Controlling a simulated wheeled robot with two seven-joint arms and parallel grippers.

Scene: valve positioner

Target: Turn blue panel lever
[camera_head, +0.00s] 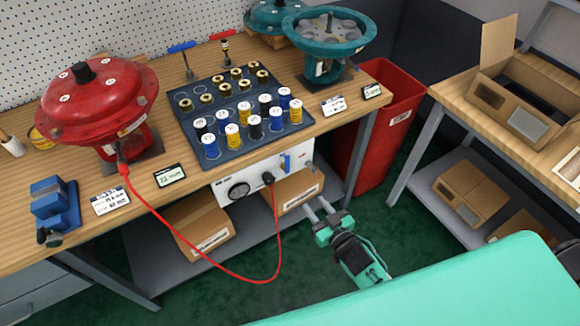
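The blue lever (286,163) stands upright on the front of a white panel (252,192) mounted under the workbench edge. The panel also carries a round gauge and a dark plug with a red hose. My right gripper (316,205) is below and to the right of the lever, apart from it, in front of the lower shelf. Its two fingers point up toward the panel with a gap between them, and nothing shows between them. My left gripper is not in view.
A red hose (236,277) loops from the panel to a red valve actuator (98,100). Cardboard boxes (293,190) sit on the shelf under the panel. A red bin (385,125) stands right of the bench. Green floor is open between the bench and the right table.

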